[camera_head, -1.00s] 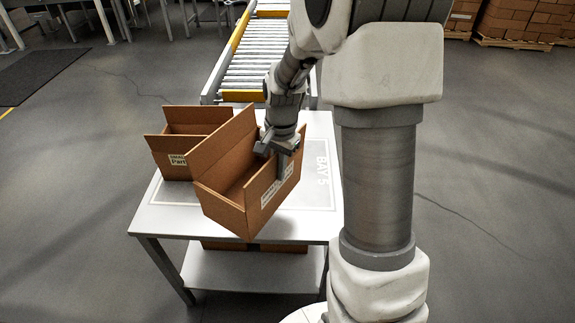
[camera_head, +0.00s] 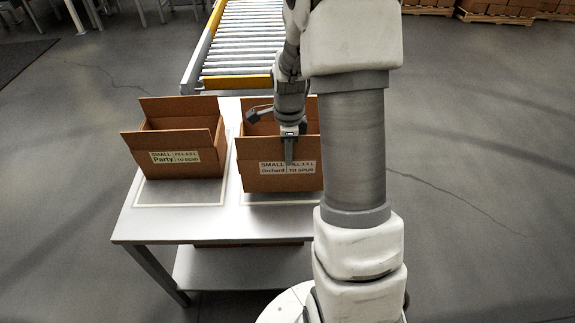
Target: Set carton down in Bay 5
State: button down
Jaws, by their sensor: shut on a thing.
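The carton (camera_head: 277,179) is an open brown box labelled "Small Orchard" on its front wall. It is level and square to the table (camera_head: 190,223), over the right-hand marked outline. I cannot tell whether its base touches the tabletop. My gripper (camera_head: 289,146) is shut on the carton's front wall, with one finger showing outside it above the label. The "BAY 5" lettering is hidden now. The carton's right side and the right part of the outline are hidden behind my arm.
A second open carton (camera_head: 172,140), labelled "Small Party", stands in the left-hand outline, with a narrow gap to the held carton. A roller conveyor (camera_head: 247,40) meets the table's far side. Some bare tabletop shows in front of both cartons.

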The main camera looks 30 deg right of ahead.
aim_at(265, 175)
notch_tip(265, 175, down, 4)
jog(key=shift+f, duration=0.15)
jog(key=shift+f+b, duration=0.1)
jog(key=shift+b, duration=0.2)
jog(key=c, duration=1.5)
grip_release()
jog(key=shift+f, duration=0.1)
jog(key=o, duration=0.5)
